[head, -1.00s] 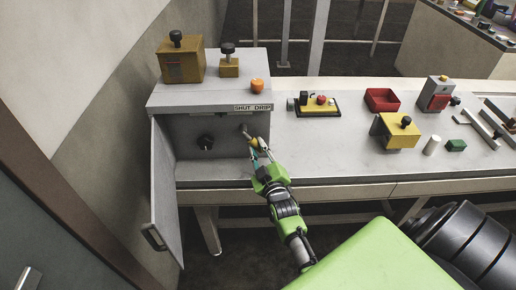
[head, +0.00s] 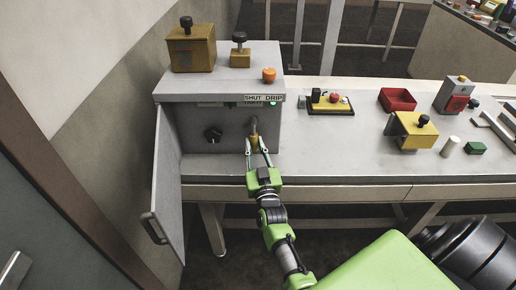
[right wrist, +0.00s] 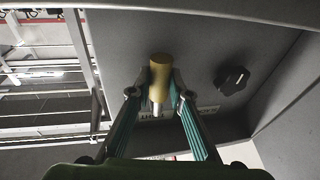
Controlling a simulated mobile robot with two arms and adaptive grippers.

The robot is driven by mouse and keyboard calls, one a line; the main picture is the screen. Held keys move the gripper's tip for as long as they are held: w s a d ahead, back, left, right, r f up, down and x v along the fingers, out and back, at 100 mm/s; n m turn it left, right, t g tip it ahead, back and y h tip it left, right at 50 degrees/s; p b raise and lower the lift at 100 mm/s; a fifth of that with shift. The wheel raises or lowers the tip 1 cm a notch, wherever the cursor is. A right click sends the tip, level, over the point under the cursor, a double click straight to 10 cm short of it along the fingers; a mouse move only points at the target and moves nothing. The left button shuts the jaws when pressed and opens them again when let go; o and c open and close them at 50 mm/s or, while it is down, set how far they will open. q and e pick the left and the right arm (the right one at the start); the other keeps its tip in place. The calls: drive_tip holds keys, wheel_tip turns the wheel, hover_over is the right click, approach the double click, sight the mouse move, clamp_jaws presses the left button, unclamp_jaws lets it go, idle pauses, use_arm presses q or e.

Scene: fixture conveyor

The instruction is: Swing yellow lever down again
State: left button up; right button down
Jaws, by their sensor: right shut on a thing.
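My right gripper (head: 259,149) comes from below and is shut on the handle. In the right wrist view the yellow handle (right wrist: 160,72) stands between the two fingertips (right wrist: 160,88), one on each side. My left gripper is not in view.
A black knob (head: 213,134) is on the cabinet's back wall, left of the lever. The cabinet door (head: 168,195) stands open on the left. A green light (head: 273,103) glows beside the label. A red tray (head: 397,100) and other fixtures stand on the bench to the right.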

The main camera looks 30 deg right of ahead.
drive_tip(key=shift+w+a, duration=0.1)
drive_tip(key=shift+a, duration=0.05)
idle(0.4)
drive_tip(key=c, duration=1.8)
unclamp_jaws()
drive_tip(key=shift+c, duration=0.2)
